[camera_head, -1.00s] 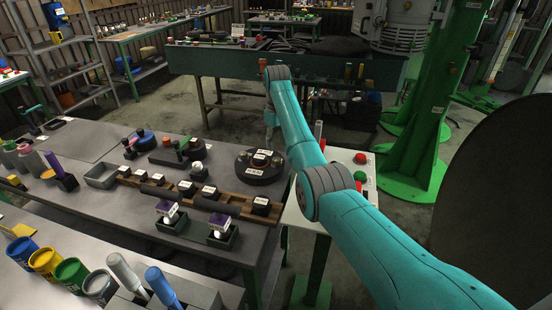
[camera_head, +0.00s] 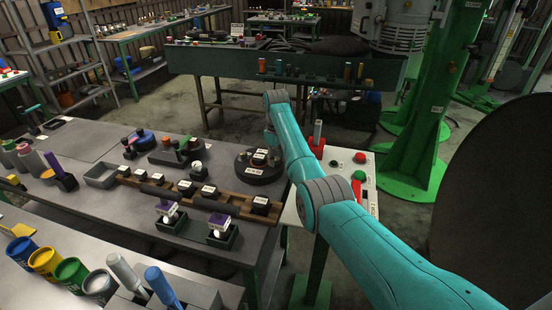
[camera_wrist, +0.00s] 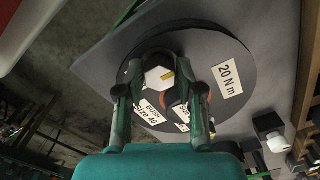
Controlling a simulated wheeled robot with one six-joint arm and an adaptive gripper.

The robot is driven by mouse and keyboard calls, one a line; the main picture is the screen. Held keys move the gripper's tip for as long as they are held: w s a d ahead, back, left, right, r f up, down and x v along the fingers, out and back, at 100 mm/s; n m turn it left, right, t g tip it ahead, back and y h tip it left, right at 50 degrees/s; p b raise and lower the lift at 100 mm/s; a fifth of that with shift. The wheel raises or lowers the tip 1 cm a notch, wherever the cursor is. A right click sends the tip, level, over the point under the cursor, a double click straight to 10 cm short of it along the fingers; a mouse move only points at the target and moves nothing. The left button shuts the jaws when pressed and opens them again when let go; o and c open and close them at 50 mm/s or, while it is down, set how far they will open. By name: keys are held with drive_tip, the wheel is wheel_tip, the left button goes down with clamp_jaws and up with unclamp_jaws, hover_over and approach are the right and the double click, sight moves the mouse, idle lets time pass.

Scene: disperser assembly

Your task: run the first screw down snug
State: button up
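A round dark disc (camera_head: 248,176) sits at the right end of the near bench, with metal studs and white labels on top. In the wrist view the disc (camera_wrist: 226,112) carries labels, one reading "20 N m" and one "BUSH Size 40". A pale hex screw head (camera_wrist: 158,78) with a yellow mark shows on the disc. My gripper (camera_wrist: 160,72) has its two fingers on either side of this head, tips close to its flanks. I cannot tell whether they touch it. An orange-rimmed part (camera_wrist: 196,99) is partly hidden behind the right finger.
A wooden rack (camera_head: 232,205) with labelled black parts lies in front of the disc. A grey tray (camera_head: 100,176) stands to its left. A small stand with red and green buttons (camera_head: 360,158) is right of the bench. A green column (camera_head: 428,120) rises farther right.

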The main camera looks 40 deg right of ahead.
clamp_jaws()
drive_tip(key=shift+m, duration=0.3)
drive_tip(key=m, duration=0.3)
drive_tip(key=shift+m, duration=0.3)
drive_tip(key=m, duration=0.4)
drive_tip(key=shift+m, duration=0.3)
drive_tip(key=m, duration=1)
drive_tip(key=shift+m, duration=0.4)
